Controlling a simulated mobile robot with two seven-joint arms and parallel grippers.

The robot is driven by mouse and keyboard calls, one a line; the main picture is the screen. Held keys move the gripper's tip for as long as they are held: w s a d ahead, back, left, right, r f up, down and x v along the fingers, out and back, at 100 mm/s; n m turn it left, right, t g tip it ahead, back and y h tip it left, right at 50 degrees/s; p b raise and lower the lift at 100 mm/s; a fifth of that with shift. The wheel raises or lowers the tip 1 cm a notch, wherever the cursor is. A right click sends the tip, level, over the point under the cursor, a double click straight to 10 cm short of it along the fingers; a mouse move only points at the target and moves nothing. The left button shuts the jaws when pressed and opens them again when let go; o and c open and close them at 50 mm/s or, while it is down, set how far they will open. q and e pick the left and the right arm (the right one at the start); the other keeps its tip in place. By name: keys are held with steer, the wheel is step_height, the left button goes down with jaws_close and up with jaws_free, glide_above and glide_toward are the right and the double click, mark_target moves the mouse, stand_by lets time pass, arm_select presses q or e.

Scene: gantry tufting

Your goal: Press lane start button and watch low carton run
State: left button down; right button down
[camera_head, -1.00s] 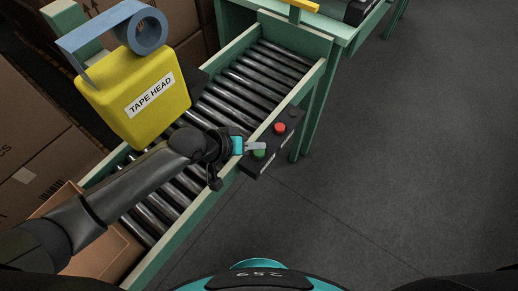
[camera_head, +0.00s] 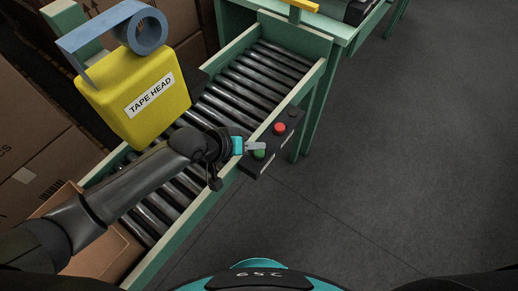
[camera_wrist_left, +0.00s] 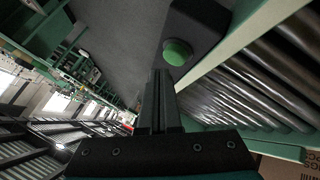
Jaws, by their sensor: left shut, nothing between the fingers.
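The green lane start button (camera_head: 259,154) sits on a dark control box on the near side rail of the roller lane (camera_head: 225,108). My left gripper (camera_head: 257,147) is shut and empty, its fingertips right by the green button in the head view. In the left wrist view the green button (camera_wrist_left: 177,52) shows whole, just beyond the tips of the closed fingers (camera_wrist_left: 161,75); I cannot tell whether they touch it. My right gripper is not in view.
A red button (camera_head: 280,128) sits farther along the control box (camera_head: 290,122). The yellow tape head (camera_head: 135,95) with a blue tape roll (camera_head: 148,32) stands over the lane. Large cartons (camera_head: 35,140) are stacked at left. The grey floor (camera_head: 420,150) at right is clear.

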arm_select(q)
steer(key=shift+f, duration=0.1)
steer(key=shift+f, duration=0.35)
